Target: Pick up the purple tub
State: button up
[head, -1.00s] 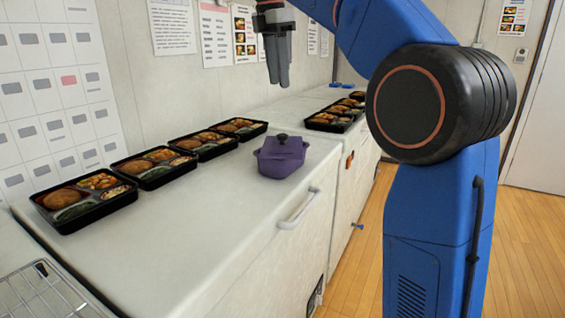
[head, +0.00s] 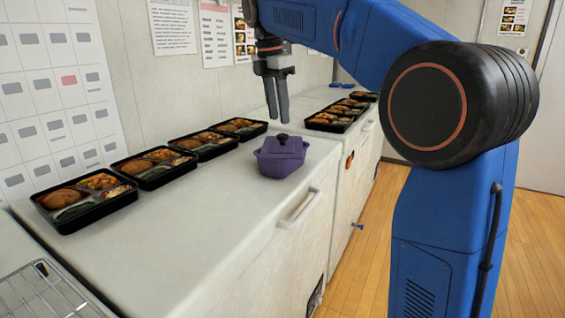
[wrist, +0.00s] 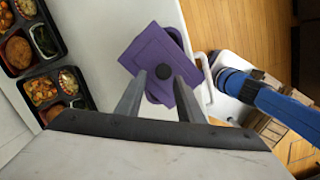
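The purple tub (head: 281,157) has a lid with a dark round knob and stands upright on the white counter, close to its front edge. It also shows in the wrist view (wrist: 152,48), straight ahead of the fingers. My gripper (head: 277,118) points down just above the tub's lid in the head view. In the wrist view my gripper (wrist: 158,84) has its two fingers apart, with the knob seen between them. Nothing is held. I cannot tell the exact height of the fingertips above the lid.
Several black bento trays (head: 112,203) with food line the back of the white counter (head: 190,235), left of the tub. More bento trays (head: 325,128) stand on the farther counter. A handle (head: 300,208) sticks out at the front. A wire rack (head: 42,292) is at lower left.

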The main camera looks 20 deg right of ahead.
aim_at(282, 135)
jog(key=shift+s+d+f, duration=0.1)
jog(key=shift+d+f, duration=0.05)
jog(key=shift+f, duration=0.9)
jog(key=shift+s+d+f, duration=0.1)
jog(key=shift+f, duration=1)
jog(key=shift+s+d+f, duration=0.1)
jog(key=shift+d+f, duration=0.05)
jog(key=shift+f, duration=0.9)
grip_shut()
